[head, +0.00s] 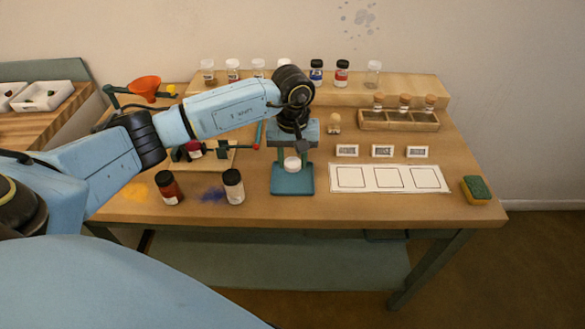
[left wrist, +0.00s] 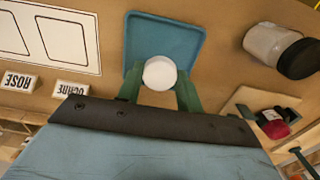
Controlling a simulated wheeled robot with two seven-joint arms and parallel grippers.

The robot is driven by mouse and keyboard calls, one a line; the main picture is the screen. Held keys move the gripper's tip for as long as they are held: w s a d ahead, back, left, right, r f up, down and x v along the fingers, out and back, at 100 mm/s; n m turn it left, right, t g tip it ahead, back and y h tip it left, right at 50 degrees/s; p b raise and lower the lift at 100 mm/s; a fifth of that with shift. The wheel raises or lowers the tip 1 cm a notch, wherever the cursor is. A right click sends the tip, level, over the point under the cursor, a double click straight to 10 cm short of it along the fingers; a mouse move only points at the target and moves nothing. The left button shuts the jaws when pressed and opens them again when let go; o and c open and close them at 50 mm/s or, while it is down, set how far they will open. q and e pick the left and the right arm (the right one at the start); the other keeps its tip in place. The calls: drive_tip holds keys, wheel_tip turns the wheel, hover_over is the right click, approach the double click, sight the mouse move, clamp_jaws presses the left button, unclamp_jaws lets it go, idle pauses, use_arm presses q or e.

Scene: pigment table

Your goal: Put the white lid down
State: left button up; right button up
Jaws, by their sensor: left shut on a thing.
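The white lid (head: 292,163) is between the green fingers of my left gripper (head: 292,160), which is shut on it. In the left wrist view the lid (left wrist: 159,73) shows as a round white disc between the fingertips (left wrist: 159,88). The small teal tray (head: 292,184) lies on the table below the gripper. The lid overlaps the tray's back part in the head view. In the left wrist view the tray (left wrist: 185,38) is bare apart from the lid in front of it. I cannot tell whether the lid touches the tray. My right gripper is not in view.
A sponge (head: 477,187) lies at the right edge. A shelf of jars stands behind.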

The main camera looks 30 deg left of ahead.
sight(293, 163)
use_arm(q)
wheel_tip(293, 163, down, 4)
drive_tip(key=shift+r, duration=0.15)
drive_tip(key=shift+f+b, duration=0.55)
drive_tip(key=shift+b, duration=0.15)
drive_tip(key=shift+s, duration=0.1)
